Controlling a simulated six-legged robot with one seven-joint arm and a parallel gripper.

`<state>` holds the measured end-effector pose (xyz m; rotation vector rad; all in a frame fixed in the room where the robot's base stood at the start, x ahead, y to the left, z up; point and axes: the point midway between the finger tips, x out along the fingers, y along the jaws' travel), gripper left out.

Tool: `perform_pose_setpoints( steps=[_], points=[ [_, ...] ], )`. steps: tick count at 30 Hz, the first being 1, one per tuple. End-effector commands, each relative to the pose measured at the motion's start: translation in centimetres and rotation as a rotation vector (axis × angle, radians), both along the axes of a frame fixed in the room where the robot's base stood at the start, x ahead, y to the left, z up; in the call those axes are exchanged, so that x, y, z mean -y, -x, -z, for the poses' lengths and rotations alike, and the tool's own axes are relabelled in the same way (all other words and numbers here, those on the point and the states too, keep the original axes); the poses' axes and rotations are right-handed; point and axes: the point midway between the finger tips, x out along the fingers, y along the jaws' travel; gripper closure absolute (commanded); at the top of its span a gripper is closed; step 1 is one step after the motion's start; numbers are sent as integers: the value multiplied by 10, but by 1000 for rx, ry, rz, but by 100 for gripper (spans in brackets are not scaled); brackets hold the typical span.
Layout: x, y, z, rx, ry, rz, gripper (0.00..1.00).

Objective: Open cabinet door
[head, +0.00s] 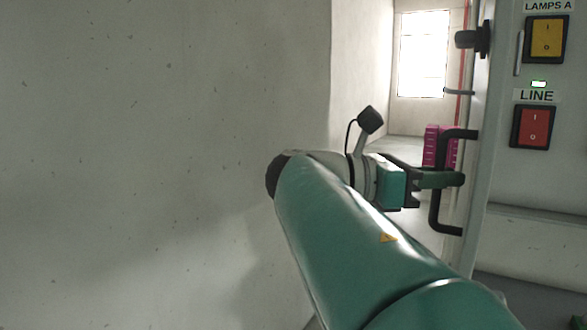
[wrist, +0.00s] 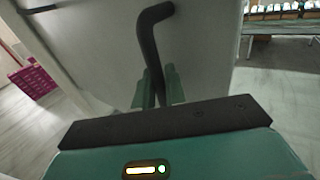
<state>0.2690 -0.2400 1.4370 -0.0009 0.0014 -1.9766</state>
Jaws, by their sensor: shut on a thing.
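The cabinet (head: 535,175) is a light grey box at the right of the head view, its panel facing me. A black bar handle (head: 436,215) stands out from the cabinet's left side. My gripper (head: 455,179) is shut on the handle at about its middle. In the wrist view the green fingers of my gripper (wrist: 155,90) close around the black handle (wrist: 148,40), with the grey door surface (wrist: 95,45) behind it. The fingertips are partly hidden behind the handle and the dark palm edge.
The cabinet panel carries a yellow switch (head: 546,39) and a red switch (head: 532,127). A black knob (head: 472,39) sits above the handle. A magenta crate (head: 431,146) stands on the floor beyond. A plain wall (head: 160,120) fills the left.

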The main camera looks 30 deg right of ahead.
Motion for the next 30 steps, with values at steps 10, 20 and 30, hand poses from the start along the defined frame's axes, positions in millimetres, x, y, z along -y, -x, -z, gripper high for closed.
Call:
perform_pose_setpoints(
  steps=[10,20,30],
  points=[
    [1,1,1,-2,-3,-3,100],
    [0,0,1,-2,-2,-1,71],
    [-5,-3,0,-1,0,-1,71]
  ],
)
